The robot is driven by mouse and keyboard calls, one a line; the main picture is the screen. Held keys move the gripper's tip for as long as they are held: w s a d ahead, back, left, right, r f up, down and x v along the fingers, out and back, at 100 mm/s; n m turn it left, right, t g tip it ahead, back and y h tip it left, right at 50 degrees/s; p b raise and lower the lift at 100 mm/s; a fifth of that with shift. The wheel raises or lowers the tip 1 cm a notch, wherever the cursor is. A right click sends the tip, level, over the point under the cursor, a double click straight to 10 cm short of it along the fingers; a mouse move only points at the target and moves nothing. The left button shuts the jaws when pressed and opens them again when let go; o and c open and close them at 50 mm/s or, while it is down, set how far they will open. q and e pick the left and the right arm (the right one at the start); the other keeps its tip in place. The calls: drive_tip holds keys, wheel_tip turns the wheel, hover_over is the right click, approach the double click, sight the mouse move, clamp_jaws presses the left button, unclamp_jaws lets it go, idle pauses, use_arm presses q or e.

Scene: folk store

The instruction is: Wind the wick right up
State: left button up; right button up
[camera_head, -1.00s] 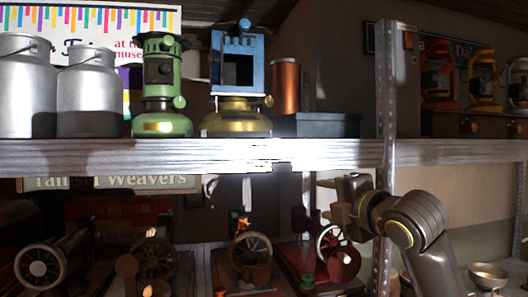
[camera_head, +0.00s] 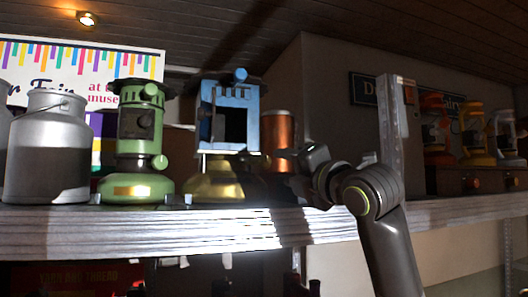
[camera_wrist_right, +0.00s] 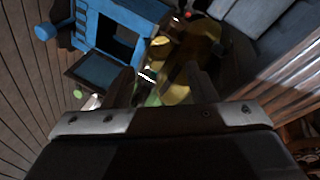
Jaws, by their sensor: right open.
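A blue stove (camera_head: 229,90) with a square opening stands on a brass base (camera_head: 213,188) on the upper shelf. To its left is a green stove (camera_head: 135,125) on a green base, with a round green side knob (camera_head: 159,162). My right gripper (camera_head: 262,170) is at the right side of the brass base, dark and partly lost in shadow. The right wrist view shows the blue stove (camera_wrist_right: 112,32) and my open gripper (camera_wrist_right: 162,85), with nothing clearly between the fingers. A small round brass knob (camera_wrist_right: 160,42) appears beyond the fingertips. My left gripper is out of view.
A copper cylinder (camera_head: 279,135) stands close behind my right gripper. A metal milk can (camera_head: 48,150) is at the left. The shelf edge (camera_head: 100,228) runs below, and a metal upright (camera_head: 392,120) stands right of my arm. Orange and yellow items are farther right.

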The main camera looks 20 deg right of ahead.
sight(266, 163)
drive_tip(key=p+x, duration=0.2)
drive_tip(key=x, duration=0.4)
drive_tip(key=shift+p, duration=0.35)
drive_tip(key=p+x, duration=0.1)
drive_tip(key=x, duration=0.1)
drive_tip(key=shift+w+r+p, duration=0.15)
drive_tip(key=shift+w+p, duration=0.15)
drive_tip(key=shift+p, duration=0.1)
drive_tip(key=shift+w+a, duration=0.25)
drive_tip(key=shift+w, duration=0.35)
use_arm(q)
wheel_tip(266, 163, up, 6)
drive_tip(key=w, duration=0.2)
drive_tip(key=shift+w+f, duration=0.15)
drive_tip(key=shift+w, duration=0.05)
use_arm(e)
drive_tip(key=shift+s+d, duration=0.1)
drive_tip(key=shift+c, duration=0.4)
drive_tip(key=c, duration=0.9)
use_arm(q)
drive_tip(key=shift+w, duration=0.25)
